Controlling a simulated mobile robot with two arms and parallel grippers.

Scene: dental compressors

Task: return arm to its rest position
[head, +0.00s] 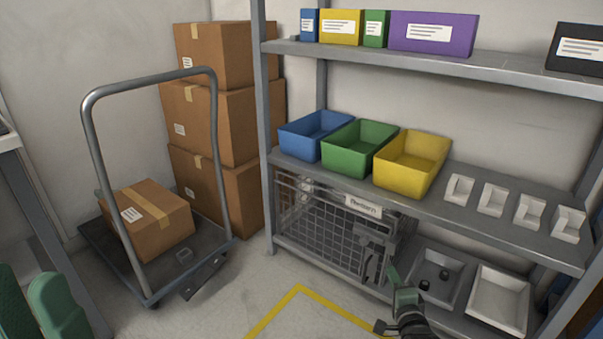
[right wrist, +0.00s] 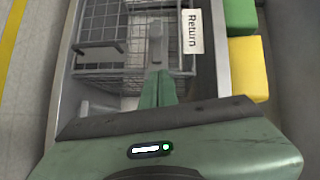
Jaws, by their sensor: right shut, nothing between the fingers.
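My right gripper (head: 392,273) is in the lower right of the head view, in front of the lower part of the shelf. In the right wrist view its green fingers (right wrist: 158,88) are together with nothing between them. They point toward a grey wire basket (right wrist: 100,55) with a white "Return" label (right wrist: 193,31). The basket also shows in the head view (head: 325,240), behind and left of the gripper. I cannot tell whether the fingers touch anything.
The shelf unit (head: 470,215) holds blue (head: 312,140), green (head: 350,150) and yellow (head: 405,170) bins. Below are a tray with dark parts (head: 456,292) and a pale tray (head: 498,300). A trolley (head: 100,235) carries a box. Floor in front is clear.

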